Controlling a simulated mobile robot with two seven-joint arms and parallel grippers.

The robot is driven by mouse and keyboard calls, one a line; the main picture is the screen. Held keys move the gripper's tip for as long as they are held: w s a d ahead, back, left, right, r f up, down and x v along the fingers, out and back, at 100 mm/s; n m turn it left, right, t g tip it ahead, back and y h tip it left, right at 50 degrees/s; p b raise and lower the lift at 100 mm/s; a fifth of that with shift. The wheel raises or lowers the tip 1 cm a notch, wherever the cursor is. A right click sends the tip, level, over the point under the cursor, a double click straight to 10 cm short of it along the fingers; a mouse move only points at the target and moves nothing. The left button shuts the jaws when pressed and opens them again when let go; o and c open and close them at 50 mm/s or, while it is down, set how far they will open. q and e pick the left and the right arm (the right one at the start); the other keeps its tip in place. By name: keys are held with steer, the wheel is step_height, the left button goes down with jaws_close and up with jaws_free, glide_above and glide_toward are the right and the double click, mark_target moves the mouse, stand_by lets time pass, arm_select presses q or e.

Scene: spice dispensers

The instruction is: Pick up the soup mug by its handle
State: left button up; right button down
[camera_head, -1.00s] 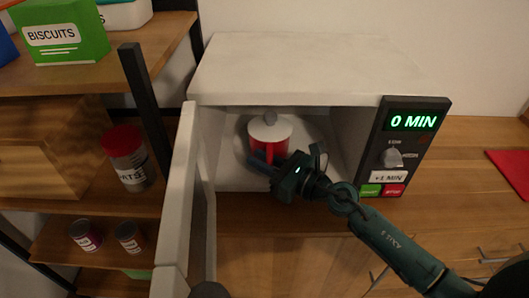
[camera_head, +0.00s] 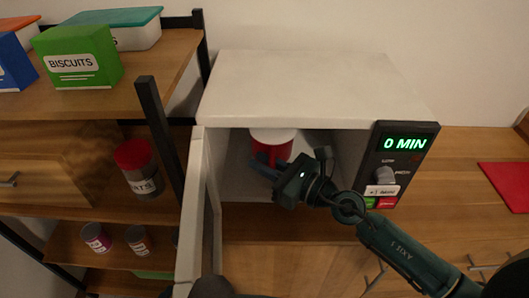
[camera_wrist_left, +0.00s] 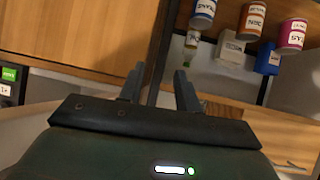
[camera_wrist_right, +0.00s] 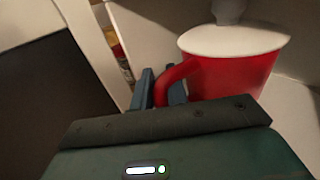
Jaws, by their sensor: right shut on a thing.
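The red soup mug (camera_head: 272,152) with a white lid is inside the open microwave (camera_head: 310,88). In the right wrist view the mug (camera_wrist_right: 232,78) shows a curved red handle (camera_wrist_right: 170,80) and a grey knob on its lid. My right gripper (camera_head: 262,165) reaches into the microwave from the front right. Its fingers (camera_wrist_right: 160,90) are shut on the handle, one on each side of it. Whether the mug's base touches the microwave floor is hidden. My left gripper (camera_wrist_left: 160,85) is open and empty in the left wrist view, facing shelves with jars.
The microwave door (camera_head: 195,210) stands open on the left, close to the mug's side. The control panel (camera_head: 398,165) reads 0 MIN. A shelf with a biscuits box (camera_head: 78,58) and a red-lidded jar (camera_head: 138,168) is left. A red mat (camera_head: 505,185) lies on the right counter.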

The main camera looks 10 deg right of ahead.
steer(key=s+a+p, duration=0.1)
steer(key=s+a, duration=0.2)
steer(key=s, duration=1.3)
steer(key=shift+s+a, duration=0.15)
steer(key=shift+s, duration=0.1)
